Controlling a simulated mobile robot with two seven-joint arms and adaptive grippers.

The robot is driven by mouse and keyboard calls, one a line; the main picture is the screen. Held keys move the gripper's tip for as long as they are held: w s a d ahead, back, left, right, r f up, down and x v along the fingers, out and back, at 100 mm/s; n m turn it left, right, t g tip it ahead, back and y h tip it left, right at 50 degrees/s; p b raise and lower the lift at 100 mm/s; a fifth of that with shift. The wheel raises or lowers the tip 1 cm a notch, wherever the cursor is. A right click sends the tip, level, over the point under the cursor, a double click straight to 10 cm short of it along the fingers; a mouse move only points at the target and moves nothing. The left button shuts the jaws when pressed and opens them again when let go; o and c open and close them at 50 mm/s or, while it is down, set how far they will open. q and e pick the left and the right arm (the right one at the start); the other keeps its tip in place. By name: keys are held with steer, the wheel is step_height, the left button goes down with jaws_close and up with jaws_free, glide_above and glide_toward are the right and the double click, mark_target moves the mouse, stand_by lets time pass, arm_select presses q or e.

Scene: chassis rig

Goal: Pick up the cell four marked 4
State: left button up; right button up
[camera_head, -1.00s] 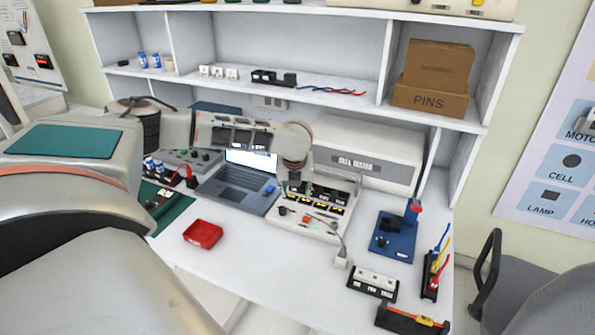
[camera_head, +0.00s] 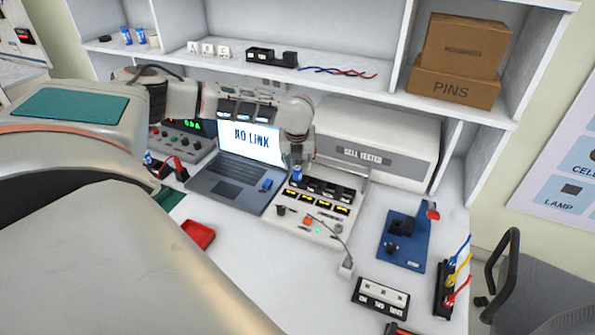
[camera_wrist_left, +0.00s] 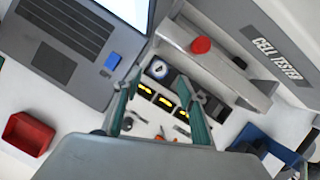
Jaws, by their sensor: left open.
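My left gripper (camera_head: 297,158) points down over the back left of the white tester panel (camera_head: 315,236), in front of the cell tester box (camera_head: 400,155). In the left wrist view its two fingers (camera_wrist_left: 158,80) are apart. My right gripper is not in view.
A laptop (camera_head: 232,183) reading NO LINK is left of the panel, with a small blue block (camera_head: 266,186) on it. A red tray (camera_head: 198,235) and a blue fixture (camera_head: 404,240) flank the panel.

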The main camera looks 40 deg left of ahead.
mark_target(297, 168)
arm_select(q)
steer(key=x, duration=0.5)
steer(key=shift+w+a, duration=0.2)
jaws_close()
